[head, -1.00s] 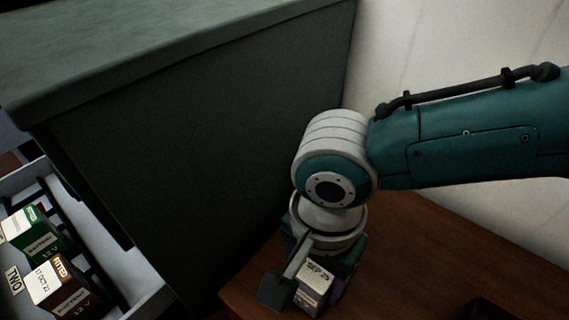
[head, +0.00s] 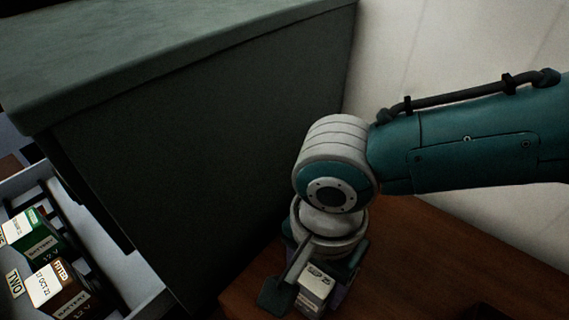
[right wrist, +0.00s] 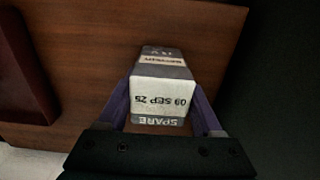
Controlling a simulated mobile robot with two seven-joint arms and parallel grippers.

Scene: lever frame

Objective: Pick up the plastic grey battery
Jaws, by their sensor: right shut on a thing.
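The grey battery (head: 316,287) has a pale top label and sits low in the head view, under my right wrist. In the right wrist view the battery (right wrist: 163,92) shows a white label reading "09 SEP 25" and a grey strip reading "SPARE". My right gripper (right wrist: 162,108) is shut on it, with one purple finger along each side. In the head view the right gripper (head: 312,280) is partly hidden by my wrist. I cannot tell whether the battery touches the wooden surface below. My left gripper is not in view.
A brown wooden surface (head: 430,270) lies under the battery. A tall dark green cabinet (head: 190,140) stands close at its left. A grey tray (head: 110,262) at the lower left holds a green battery (head: 38,240) and a brown battery (head: 65,293). A dark red object (right wrist: 22,75) lies on the wood.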

